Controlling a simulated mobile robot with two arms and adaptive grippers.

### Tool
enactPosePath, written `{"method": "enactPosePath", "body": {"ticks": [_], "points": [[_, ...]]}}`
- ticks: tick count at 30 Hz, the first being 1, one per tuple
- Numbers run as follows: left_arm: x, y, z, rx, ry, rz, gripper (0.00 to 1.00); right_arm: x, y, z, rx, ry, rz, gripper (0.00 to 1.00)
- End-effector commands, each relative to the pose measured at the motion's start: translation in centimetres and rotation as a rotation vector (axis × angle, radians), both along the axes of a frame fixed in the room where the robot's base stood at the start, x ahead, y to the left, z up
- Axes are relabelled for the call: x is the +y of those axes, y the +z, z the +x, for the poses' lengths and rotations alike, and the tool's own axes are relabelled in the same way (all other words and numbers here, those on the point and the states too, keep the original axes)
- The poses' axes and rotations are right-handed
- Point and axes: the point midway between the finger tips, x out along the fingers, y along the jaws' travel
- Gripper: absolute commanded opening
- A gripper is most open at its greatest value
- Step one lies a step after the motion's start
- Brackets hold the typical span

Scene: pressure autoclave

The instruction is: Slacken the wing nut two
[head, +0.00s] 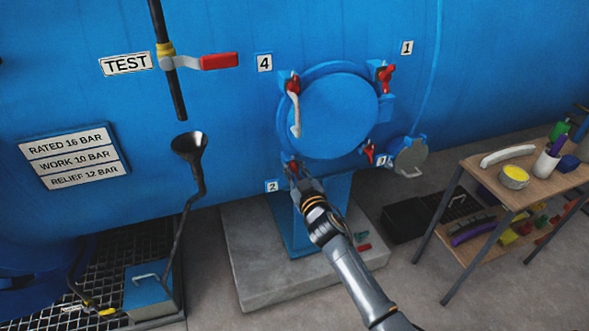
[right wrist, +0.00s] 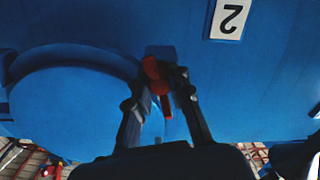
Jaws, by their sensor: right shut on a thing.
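The round blue door (head: 327,115) is on the blue vessel, with red wing nuts around its rim. Wing nut two (head: 291,167), a red one, is at the lower left of the door beside the label 2 (head: 272,186). It also shows in the right wrist view (right wrist: 152,70), where the label 2 (right wrist: 230,17) appears upside down. My right gripper (head: 296,176) is at wing nut two, its fingers (right wrist: 160,95) shut on it. The fingers partly hide the nut. My left gripper is not in view.
Other wing nuts sit near label 4 (head: 264,63), near label 1 (head: 407,48) and at the door's lower right (head: 369,152). A white handle (head: 295,115) hangs on the door's left. A wooden table (head: 529,180) stands right; a concrete plinth (head: 262,270) lies below.

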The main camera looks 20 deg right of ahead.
Motion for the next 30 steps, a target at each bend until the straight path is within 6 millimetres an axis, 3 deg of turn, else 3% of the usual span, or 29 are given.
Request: {"method": "enactPosePath", "body": {"ticks": [30], "points": [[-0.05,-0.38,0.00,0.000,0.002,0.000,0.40,0.08,0.03,0.01,-0.035,0.001,-0.970,0.00]]}}
